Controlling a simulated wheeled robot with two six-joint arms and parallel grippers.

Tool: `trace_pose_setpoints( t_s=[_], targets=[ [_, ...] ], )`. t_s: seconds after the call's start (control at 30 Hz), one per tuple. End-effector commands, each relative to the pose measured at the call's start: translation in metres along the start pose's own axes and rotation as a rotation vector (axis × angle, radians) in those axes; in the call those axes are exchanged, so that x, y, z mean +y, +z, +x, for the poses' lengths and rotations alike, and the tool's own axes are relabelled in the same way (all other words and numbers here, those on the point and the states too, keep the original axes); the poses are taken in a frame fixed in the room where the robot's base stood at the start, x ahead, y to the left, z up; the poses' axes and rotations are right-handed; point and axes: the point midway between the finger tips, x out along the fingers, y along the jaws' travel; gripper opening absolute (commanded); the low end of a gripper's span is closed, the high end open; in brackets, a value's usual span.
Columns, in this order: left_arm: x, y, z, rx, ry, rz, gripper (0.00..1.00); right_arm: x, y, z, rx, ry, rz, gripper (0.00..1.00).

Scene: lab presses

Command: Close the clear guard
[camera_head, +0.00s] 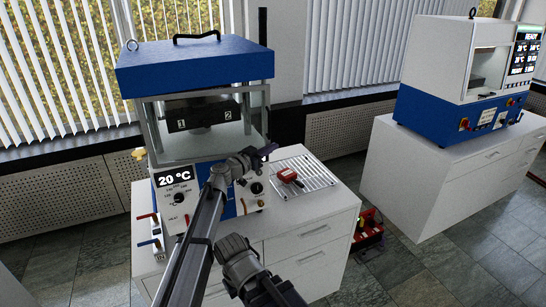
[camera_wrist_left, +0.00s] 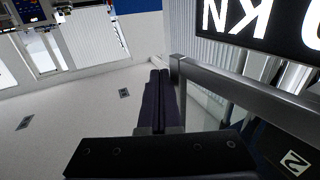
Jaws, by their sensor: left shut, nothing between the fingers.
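The press (camera_head: 195,62) with a blue top stands on a white cabinet at left. Its clear guard (camera_head: 266,108) is a grey metal frame with see-through panes around the front of the press opening. How far it stands open I cannot tell. My left gripper (camera_head: 267,150) is shut and empty at the guard's lower right corner. In the left wrist view the closed fingers (camera_wrist_left: 160,75) are right beside the end of a grey guard bar (camera_wrist_left: 245,95). Whether they touch it I cannot tell. No fingers of my right gripper show.
A wire rack (camera_head: 318,172) with a red object (camera_head: 287,175) lies right of the press. A control panel reading 20 °C (camera_head: 174,181) is below the opening. A second press (camera_head: 455,110) stands on another cabinet at right. A red toolbox (camera_head: 368,228) is on the floor.

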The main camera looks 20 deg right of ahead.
Motion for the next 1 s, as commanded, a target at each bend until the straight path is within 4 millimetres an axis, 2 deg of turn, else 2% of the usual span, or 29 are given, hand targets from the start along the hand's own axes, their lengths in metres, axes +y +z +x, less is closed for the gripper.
trace_pose_setpoints(
  t_s=[0.03,0.1,0.33,0.53,1.0],
  targets=[
    [-0.014,0.0,0.01,0.0,-0.002,0.0,0.0,0.0,0.0,0.0,0.0,0.0,0.0,0.0],
    [-0.024,0.0,0.016,0.0,-0.001,0.0,0.0,0.0,0.0,0.0,0.0,0.0,0.0,0.0],
    [-0.044,0.0,0.028,0.0,0.001,0.0,0.0,0.0,0.0,0.0,0.0,0.0,0.0,0.0],
    [-0.05,0.0,0.031,0.0,0.001,0.0,0.0,0.0,0.0,0.0,0.0,0.0,0.0,0.0],
    [-0.049,0.0,0.03,0.0,0.001,0.0,0.0,0.0,0.0,0.0,0.0,0.0,0.0,0.0]
  ],
)
